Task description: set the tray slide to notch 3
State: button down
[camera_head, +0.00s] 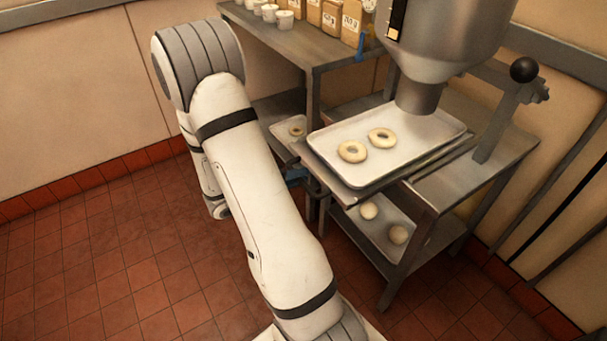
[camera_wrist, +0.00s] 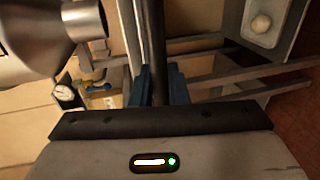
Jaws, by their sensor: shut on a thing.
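The tray slide (camera_head: 395,190) is a dark flat rail carriage under a pale metal tray (camera_head: 335,172), below the hopper spout. My gripper (camera_head: 296,174) is at the left end of the slide, mostly hidden behind my arm. In the wrist view, my gripper (camera_wrist: 158,88) has its blue fingers shut on a dark bar (camera_wrist: 153,40), which seems to be part of the tray slide. Two ring doughnuts (camera_head: 352,151) lie on the tray, left of the spout. No notch marks can be made out.
A steel hopper (camera_head: 445,45) with a black-knobbed lever (camera_head: 523,69) stands over the tray. A shelf (camera_head: 300,45) with cups and paper bags is behind. A lower tray (camera_head: 375,228) holds dough pieces. A round gauge (camera_wrist: 66,94) shows in the wrist view. Floor at left is clear.

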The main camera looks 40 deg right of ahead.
jog(key=shift+d, duration=0.1)
jog(key=c, duration=1.5)
grip_release()
jog(key=shift+s, duration=0.15)
jog(key=shift+d, duration=0.1)
jog(key=v, duration=0.8)
jog(key=shift+f, duration=0.1)
